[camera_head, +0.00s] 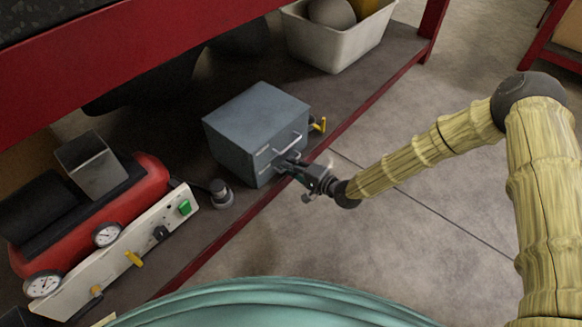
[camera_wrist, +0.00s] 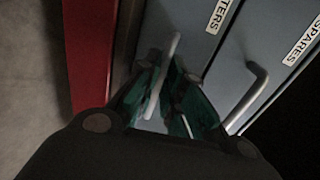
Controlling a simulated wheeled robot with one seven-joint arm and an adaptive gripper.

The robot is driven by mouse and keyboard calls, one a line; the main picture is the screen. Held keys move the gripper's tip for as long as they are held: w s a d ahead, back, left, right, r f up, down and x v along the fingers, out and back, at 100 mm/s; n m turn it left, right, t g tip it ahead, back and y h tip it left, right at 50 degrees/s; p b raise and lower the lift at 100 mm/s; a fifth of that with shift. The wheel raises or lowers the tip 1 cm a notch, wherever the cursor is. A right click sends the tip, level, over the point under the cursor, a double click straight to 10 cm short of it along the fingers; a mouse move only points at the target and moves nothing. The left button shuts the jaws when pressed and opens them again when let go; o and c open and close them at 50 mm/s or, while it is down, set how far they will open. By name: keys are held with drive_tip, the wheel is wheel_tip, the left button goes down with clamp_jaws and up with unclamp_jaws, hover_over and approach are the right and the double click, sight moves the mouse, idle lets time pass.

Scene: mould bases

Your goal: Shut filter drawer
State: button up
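A blue-grey metal cabinet (camera_head: 240,122) stands on the dark shelf, with two pale bar handles on its front. In the wrist view, one drawer front (camera_wrist: 200,50) carries a label ending in "TERS" and lies nearest the red edge; the other carries "SPARES" (camera_wrist: 303,42). My gripper (camera_head: 287,166) is at the lower handle. In the wrist view, its green-lined fingertips (camera_wrist: 172,75) stand apart on either side of the "TERS" handle (camera_wrist: 163,80). I cannot tell whether they touch it. How far the drawer stands out is unclear, as my gripper partly hides it.
A red compressor with gauges and a switch panel (camera_head: 140,252) lies left. A small dark knob-like part (camera_head: 221,193) sits by the cabinet. A pale bin (camera_head: 330,50) stands behind. The red shelf edge (camera_head: 225,240) runs below my gripper; open floor (camera_head: 430,225) lies right.

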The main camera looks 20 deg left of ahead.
drive_tip(key=shift+o, duration=1.4)
drive_tip(key=shift+a, duration=0.2)
drive_tip(key=shift+d, duration=0.15)
drive_tip(key=shift+d, duration=0.1)
drive_tip(key=v, duration=1.2)
